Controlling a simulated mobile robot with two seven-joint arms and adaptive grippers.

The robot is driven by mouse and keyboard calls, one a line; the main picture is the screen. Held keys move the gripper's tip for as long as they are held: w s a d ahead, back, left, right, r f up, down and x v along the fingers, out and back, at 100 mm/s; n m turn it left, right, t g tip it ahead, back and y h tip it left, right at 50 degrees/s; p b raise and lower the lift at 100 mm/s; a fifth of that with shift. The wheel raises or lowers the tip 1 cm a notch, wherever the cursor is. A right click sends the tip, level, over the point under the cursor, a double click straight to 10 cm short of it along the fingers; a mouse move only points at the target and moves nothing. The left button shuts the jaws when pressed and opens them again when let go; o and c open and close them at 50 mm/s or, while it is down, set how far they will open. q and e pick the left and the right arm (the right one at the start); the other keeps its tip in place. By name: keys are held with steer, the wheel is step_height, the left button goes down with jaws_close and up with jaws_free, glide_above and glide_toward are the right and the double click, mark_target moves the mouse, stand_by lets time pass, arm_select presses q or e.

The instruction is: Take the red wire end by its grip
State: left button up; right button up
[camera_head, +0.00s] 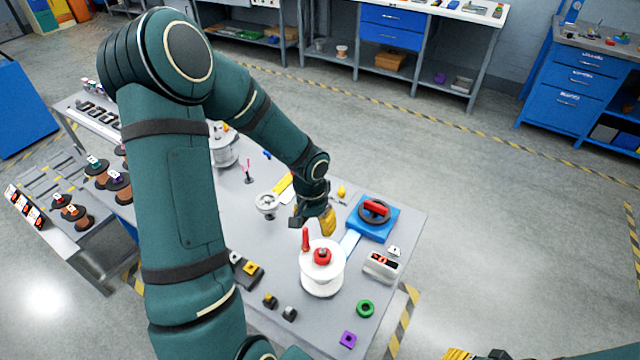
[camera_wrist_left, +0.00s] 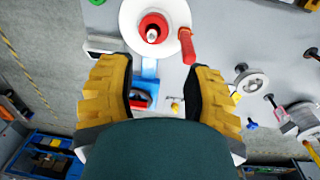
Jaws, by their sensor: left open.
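The red grip (camera_head: 305,240) is an upright red handle at the rear left rim of a white spool (camera_head: 322,283) with a red hub. In the left wrist view the red grip (camera_wrist_left: 187,45) stands at the right edge of the white spool (camera_wrist_left: 130,22), beyond the fingertips and nearer the right finger. My left gripper (camera_head: 313,222) is just behind the spool and grip. Its yellow fingers are wide apart with nothing between them in the left wrist view (camera_wrist_left: 160,82). The wire itself is hard to make out. My right gripper (camera_head: 475,354) barely shows at the bottom edge.
A blue plate (camera_head: 358,229) with a dark wheel and red handle lies right of the left gripper. A grey pulley (camera_head: 268,202) stands to the left.

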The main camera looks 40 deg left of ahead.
mark_target(305, 228)
arm_select(q)
steer(key=a+r, duration=0.2)
steer(key=a, duration=0.1)
steer(key=shift+a+y, duration=0.15)
steer(key=shift+y, duration=0.25)
steer(key=shift+a, duration=0.15)
steer(key=shift+s+f, duration=0.1)
steer(key=shift+f, duration=0.6)
step_height(305, 228, down, 6)
steer(key=b, duration=0.4)
steer(key=shift+f, duration=0.15)
steer(key=shift+f+b, duration=0.55)
steer(key=shift+b, duration=0.3)
arm_select(e)
steer(key=shift+s+d+f+x, duration=0.1)
steer(key=shift+d+x, duration=0.05)
steer(key=shift+x, duration=0.8)
steer(key=shift+s+d+f+x, duration=0.1)
steer(key=shift+d+x, duration=0.05)
steer(key=shift+x, duration=0.8)
steer(key=shift+s+d+f+x, duration=0.1)
steer(key=shift+s+d+x, duration=0.05)
steer(key=shift+x, duration=0.8)
steer(key=shift+r, duration=0.15)
arm_select(q)
jaws_close()
